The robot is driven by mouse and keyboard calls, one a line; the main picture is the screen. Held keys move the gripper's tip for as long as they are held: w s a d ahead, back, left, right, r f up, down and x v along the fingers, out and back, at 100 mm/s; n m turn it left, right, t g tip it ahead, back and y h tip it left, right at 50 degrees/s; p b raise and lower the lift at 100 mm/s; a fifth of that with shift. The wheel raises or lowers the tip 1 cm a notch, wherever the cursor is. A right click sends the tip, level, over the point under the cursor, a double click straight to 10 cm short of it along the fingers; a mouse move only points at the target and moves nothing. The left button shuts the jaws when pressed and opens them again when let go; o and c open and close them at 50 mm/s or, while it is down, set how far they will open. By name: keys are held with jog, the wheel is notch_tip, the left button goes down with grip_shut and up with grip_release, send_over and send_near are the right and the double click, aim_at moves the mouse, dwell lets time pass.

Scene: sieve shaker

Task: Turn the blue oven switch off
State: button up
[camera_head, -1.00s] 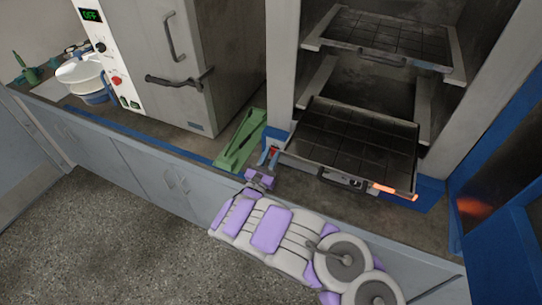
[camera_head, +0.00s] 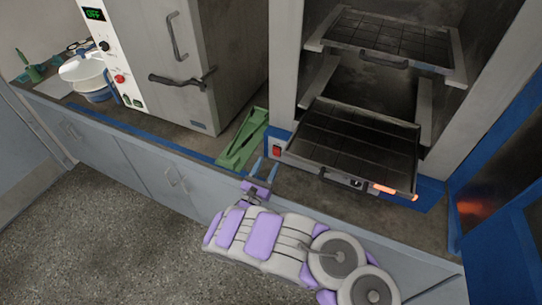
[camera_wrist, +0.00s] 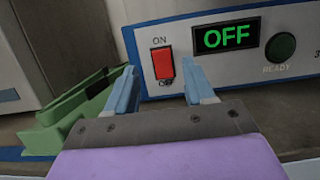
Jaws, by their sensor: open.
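The blue oven (camera_head: 276,137) stands at the right, with its front open and tray racks inside. Its switch is a red rocker (camera_head: 277,151) at the lower left corner of its base. In the wrist view the red switch (camera_wrist: 163,65) sits under an "ON" label, beside a display (camera_wrist: 228,37) that reads "OFF" in green. My gripper (camera_head: 265,169) is in front of the switch, just below and left of it. In the wrist view my gripper (camera_wrist: 160,88) has its blue fingers apart and empty, with the switch visible between and beyond them. I see no contact.
A green tool (camera_head: 242,140) lies on the counter left of my gripper. A grey oven (camera_head: 180,60) with a red switch (camera_head: 119,79) and "OFF" display stands further left. A lower tray (camera_head: 345,150) with an orange-tipped edge juts out to the right.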

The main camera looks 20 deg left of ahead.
jog(key=p+v, duration=0.2)
jog(key=v, duration=1)
jog(key=shift+s+a, duration=0.25)
jog(key=shift+s, duration=0.1)
